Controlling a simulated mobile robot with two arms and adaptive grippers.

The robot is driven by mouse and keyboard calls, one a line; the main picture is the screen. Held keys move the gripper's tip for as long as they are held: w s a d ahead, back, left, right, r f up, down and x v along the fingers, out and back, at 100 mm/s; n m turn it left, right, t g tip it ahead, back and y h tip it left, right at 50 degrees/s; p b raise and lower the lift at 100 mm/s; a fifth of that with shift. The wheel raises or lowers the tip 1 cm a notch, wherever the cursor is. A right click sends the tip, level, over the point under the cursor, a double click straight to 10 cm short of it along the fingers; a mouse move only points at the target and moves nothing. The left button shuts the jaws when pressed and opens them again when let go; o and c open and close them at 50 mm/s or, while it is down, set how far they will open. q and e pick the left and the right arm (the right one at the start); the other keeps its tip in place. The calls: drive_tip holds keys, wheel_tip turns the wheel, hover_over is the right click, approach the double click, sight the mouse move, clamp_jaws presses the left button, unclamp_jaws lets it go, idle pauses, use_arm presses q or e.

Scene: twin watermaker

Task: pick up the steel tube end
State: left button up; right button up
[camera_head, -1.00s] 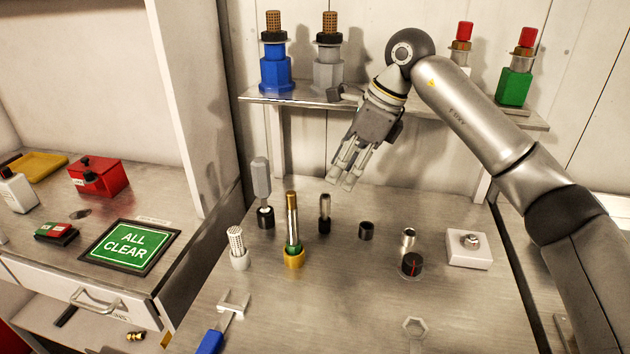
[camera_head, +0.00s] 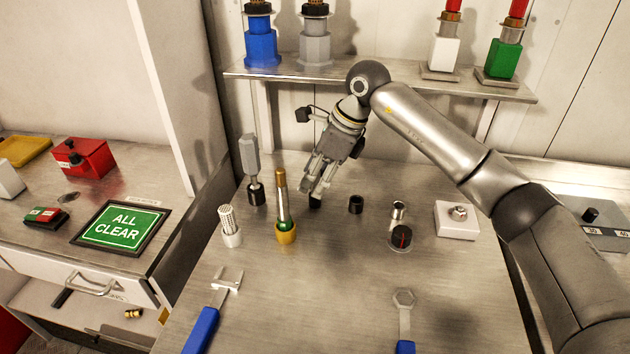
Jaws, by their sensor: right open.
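My right gripper (camera_head: 315,189) is open, its fingers pointing down over the back middle of the steel bench. A small upright steel piece with a black foot (camera_head: 315,203) stands right at the fingertips. The fingers hide most of it, and I cannot tell whether they touch it. It looks like the steel tube end. A short, bright steel tube (camera_head: 398,211) stands further right, clear of the gripper, behind a black knob with a red mark (camera_head: 401,237). My left gripper is not in view.
A tall brass-topped tube in a yellow base (camera_head: 284,232) stands close left of the gripper. A grey hexagonal piece (camera_head: 250,155) and white perforated piece (camera_head: 229,224) stand further left. A black ring (camera_head: 356,204) is to the right. A shelf (camera_head: 390,85) hangs behind.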

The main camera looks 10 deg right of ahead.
drive_tip(key=shift+w+a+f, duration=0.1)
drive_tip(key=shift+a+f, duration=0.05)
drive_tip(key=shift+f, duration=0.15)
clamp_jaws()
drive_tip(key=shift+r, duration=0.1)
drive_tip(key=shift+r+p, duration=0.55)
drive_tip(key=shift+r, duration=0.25)
drive_tip(key=s+d+r+p, duration=0.1)
drive_tip(key=s+r+p, duration=0.1)
drive_tip(key=s+r, duration=0.9)
drive_tip(key=s, duration=0.3)
drive_tip(key=shift+d+r+p, duration=0.15)
drive_tip(key=shift+d+p, duration=0.25)
